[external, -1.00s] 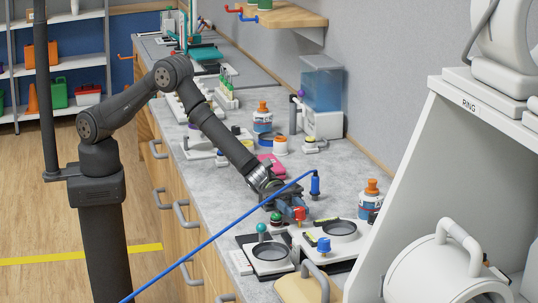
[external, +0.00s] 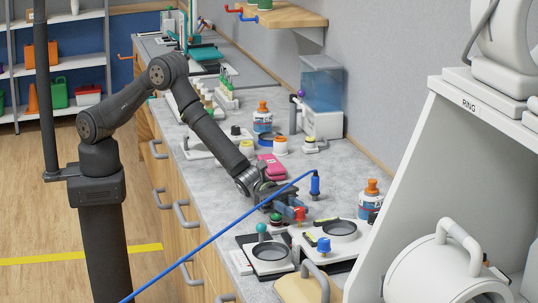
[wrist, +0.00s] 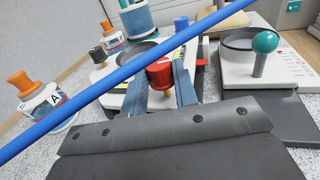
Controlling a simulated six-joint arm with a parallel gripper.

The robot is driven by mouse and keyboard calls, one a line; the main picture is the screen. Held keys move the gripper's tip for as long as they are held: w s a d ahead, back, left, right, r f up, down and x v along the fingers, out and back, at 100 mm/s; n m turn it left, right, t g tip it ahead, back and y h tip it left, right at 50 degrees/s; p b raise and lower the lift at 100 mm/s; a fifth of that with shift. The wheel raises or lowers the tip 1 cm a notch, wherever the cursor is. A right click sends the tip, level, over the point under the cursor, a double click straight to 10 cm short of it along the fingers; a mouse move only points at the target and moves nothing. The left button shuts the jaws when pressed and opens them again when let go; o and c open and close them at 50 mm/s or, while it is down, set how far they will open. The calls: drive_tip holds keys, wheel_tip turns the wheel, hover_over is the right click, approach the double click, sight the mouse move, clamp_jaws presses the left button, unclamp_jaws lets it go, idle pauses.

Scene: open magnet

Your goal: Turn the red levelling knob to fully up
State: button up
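The red levelling knob (wrist: 160,76) shows in the wrist view between my two blue fingers, with a small yellow part below it. In the external view the knob (external: 299,214) stands at the left side of a white plate with a round dark dish. My gripper (external: 291,210) is low over the bench at the knob, tilted well over. In the wrist view my gripper (wrist: 161,82) has one finger close against each side of the knob and looks shut on it. The knob's lower part and the exact finger contacts are partly hidden.
A blue cable (external: 220,232) crosses in front of my gripper and across the wrist view. A teal ball-topped knob (wrist: 264,43) stands on the neighbouring white plate. A blue knob (external: 324,245) and an orange-capped bottle (external: 371,195) are nearby. A large white housing rises at right.

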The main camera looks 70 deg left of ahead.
drive_tip(key=o, duration=0.4)
drive_tip(key=v, duration=1.7)
drive_tip(key=shift+s+a+r, duration=0.1)
drive_tip(key=shift+a, duration=0.15)
drive_tip(key=shift+d, duration=0.1)
drive_tip(key=x, duration=1.7)
drive_tip(key=shift+d, duration=0.15)
